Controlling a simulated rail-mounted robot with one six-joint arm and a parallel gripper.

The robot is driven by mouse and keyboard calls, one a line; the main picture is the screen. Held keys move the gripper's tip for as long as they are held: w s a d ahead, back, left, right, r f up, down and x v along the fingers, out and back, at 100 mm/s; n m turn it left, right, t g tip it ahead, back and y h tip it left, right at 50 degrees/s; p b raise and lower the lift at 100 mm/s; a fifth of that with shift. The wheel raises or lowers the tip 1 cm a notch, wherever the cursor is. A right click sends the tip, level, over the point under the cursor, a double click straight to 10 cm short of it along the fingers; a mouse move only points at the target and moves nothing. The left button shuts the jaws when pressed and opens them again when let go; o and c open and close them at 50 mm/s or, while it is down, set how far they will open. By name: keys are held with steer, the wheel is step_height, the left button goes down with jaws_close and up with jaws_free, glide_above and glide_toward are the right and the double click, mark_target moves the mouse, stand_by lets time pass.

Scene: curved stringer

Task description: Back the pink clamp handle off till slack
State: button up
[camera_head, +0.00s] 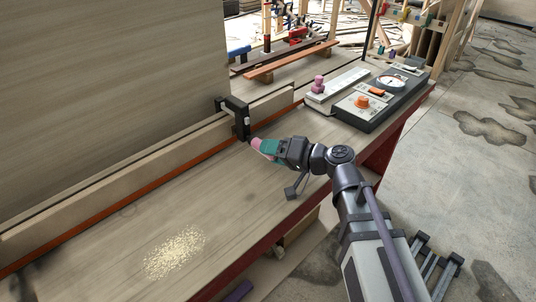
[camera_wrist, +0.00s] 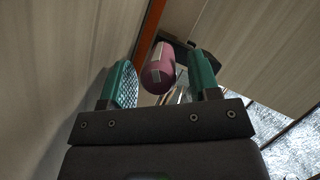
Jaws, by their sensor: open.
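The pink clamp handle (camera_wrist: 158,72) shows in the wrist view between the two green fingers of my gripper (camera_wrist: 163,82), closer to the right finger. A gap shows between the handle and the left finger; I cannot tell whether the right finger touches it. In the head view the pink handle (camera_head: 257,144) shows just past the tips of my open gripper (camera_head: 262,149). The black clamp (camera_head: 238,116) sits on the wooden strip along the bench. The clamp's screw is mostly hidden.
A control box (camera_head: 382,98) with an orange knob and a dial stands at the bench's far right. A pale board (camera_head: 337,84) with a pink knob lies beside it. Sawdust (camera_head: 174,251) lies on the near bench top. A large wooden panel (camera_head: 100,90) rises behind the strip.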

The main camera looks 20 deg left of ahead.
steer(key=shift+x, duration=0.85)
steer(key=shift+c, duration=0.4)
steer(key=c, duration=0.8)
steer(key=shift+r+n+p, duration=0.2)
steer(key=shift+n+p, duration=0.25)
steer(key=shift+n, duration=0.05)
steer(key=shift+c, duration=0.2)
steer(key=shift+f, duration=0.15)
steer(key=o, duration=0.9)
steer(key=shift+d, duration=0.1)
